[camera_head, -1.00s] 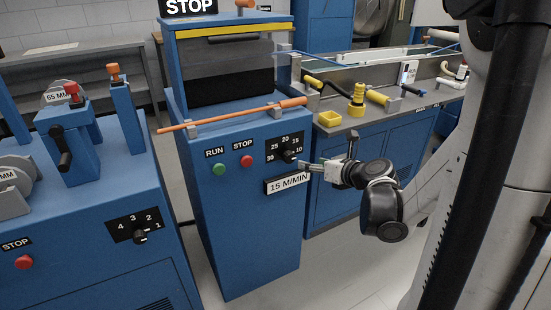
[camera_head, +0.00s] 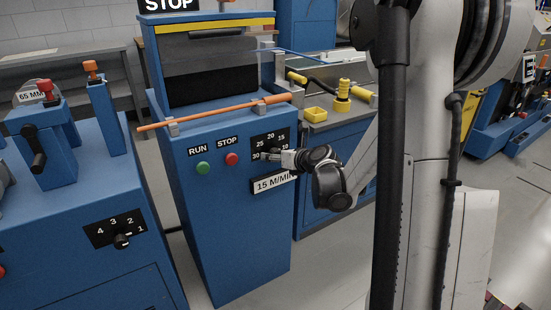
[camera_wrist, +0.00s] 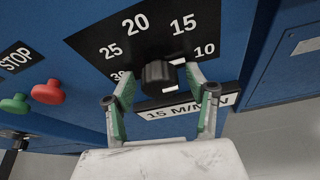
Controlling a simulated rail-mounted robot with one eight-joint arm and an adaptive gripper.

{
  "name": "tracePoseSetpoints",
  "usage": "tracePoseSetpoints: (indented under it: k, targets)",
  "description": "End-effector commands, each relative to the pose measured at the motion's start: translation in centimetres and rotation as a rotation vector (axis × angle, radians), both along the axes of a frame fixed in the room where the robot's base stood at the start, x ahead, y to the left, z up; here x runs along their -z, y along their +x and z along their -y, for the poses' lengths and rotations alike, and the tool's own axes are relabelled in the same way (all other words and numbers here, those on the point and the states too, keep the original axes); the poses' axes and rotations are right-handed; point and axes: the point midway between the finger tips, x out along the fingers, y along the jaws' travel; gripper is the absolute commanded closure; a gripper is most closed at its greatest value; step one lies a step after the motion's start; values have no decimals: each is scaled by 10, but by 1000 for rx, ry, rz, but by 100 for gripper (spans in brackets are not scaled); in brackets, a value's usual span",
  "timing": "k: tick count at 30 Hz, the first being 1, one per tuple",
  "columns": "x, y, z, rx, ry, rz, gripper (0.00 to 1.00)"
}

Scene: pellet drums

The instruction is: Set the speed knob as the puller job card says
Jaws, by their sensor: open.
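The black speed knob (camera_wrist: 158,76) sits on a black dial plate (camera_wrist: 105,38) marked 10, 15, 20, 25 and 30. A small white mark shows at the knob's upper right, on the side of 15 and 10; its exact setting is unclear. The job card (camera_wrist: 190,108) reads "15 M/MIN" below the dial; it is partly covered in both views. My gripper (camera_wrist: 160,84) is open, with one finger on each side of the knob; contact is not clear. In the head view my gripper (camera_head: 279,156) hides the knob at the dial plate (camera_head: 264,141).
A green RUN button (camera_head: 203,168) and a red STOP button (camera_head: 231,159) are left of the dial. An orange bar (camera_head: 215,112) runs across above it. Another machine with a numbered dial (camera_head: 115,229) stands at left. Floor is open in front.

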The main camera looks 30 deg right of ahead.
Motion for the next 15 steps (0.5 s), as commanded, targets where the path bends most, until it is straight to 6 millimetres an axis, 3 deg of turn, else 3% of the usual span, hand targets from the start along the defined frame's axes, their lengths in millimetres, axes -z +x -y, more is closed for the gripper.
tracePoseSetpoints:
  k: [8,15]
  targets:
    - [0,1,0,0,0,0,48]
    - [0,1,0,0,0,0,79]
